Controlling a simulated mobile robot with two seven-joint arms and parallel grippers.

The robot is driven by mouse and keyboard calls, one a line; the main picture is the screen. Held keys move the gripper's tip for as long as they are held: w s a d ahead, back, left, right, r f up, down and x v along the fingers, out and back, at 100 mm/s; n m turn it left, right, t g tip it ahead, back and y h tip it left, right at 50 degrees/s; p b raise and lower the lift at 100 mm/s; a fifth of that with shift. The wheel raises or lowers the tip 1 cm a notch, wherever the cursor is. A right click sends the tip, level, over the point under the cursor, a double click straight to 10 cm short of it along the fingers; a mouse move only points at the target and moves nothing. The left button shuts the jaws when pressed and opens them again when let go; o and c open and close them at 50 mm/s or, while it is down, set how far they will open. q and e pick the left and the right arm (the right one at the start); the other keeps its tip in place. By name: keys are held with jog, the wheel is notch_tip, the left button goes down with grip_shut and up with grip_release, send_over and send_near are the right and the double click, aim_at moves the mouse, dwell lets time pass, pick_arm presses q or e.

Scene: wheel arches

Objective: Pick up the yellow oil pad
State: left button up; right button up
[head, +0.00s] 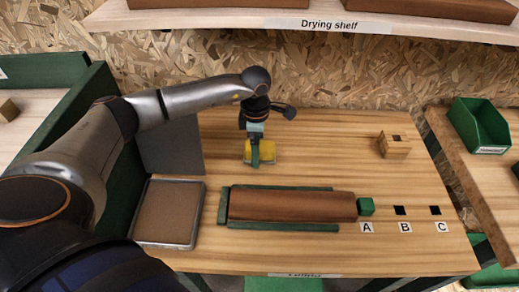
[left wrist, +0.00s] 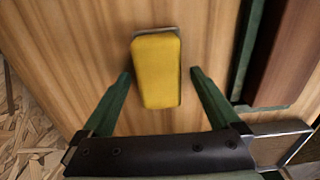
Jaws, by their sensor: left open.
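The yellow oil pad (head: 267,151) lies on the wooden bench, left of its middle. In the left wrist view the yellow oil pad (left wrist: 156,70) is a rounded yellow block with a thin grey edge. My left gripper (head: 255,160) is over it, pointing down and partly covering it in the head view. In the left wrist view the green fingers of my left gripper (left wrist: 160,72) are open, one on each side of the pad, with gaps showing. I cannot tell the exact height of the fingertips above the bench. My right gripper is not in view.
A brown cylinder (head: 290,204) lies in a green cradle in front of the pad. A shallow framed tray (head: 181,243) is at left, with a grey upright panel (head: 172,146) behind it. A small wooden block (head: 395,145) stands at right. The bench between is clear.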

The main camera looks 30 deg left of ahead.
pick_arm(q)
jog(key=c, duration=1.5)
